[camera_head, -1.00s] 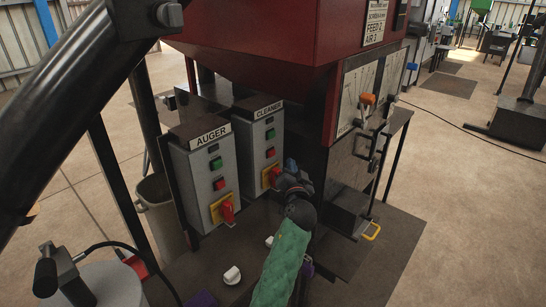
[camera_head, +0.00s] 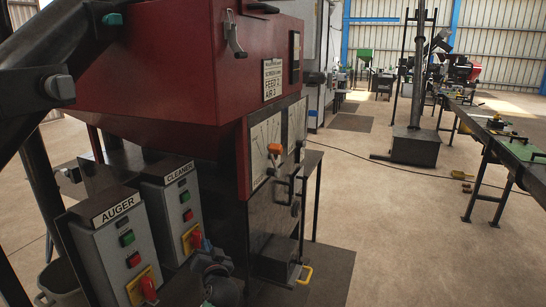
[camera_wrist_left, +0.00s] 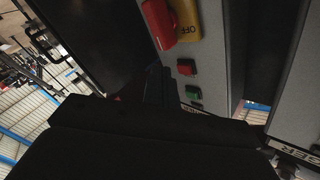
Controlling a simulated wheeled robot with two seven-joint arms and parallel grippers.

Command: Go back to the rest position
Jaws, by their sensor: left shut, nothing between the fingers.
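My left gripper (camera_head: 206,245) is low in the head view, shut and empty, with a blue part at its tip. It is just right of the red rotary switch (camera_head: 196,238) on the grey CLEANER box (camera_head: 172,203); I cannot tell whether they touch. In the left wrist view that red switch (camera_wrist_left: 158,24) sits on a yellow plate marked OFF, above a red button (camera_wrist_left: 186,67) and a green button (camera_wrist_left: 193,92). Dark gripper parts fill the lower half there, and the fingertips are not clear. My right gripper is not in view.
The grey AUGER box (camera_head: 118,250) stands left of the CLEANER box. The red hopper (camera_head: 180,80) rises behind them. A panel with an orange-knobbed lever (camera_head: 275,149) is to the right. Open floor (camera_head: 400,235) lies farther right, beside a green-topped conveyor (camera_head: 515,145).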

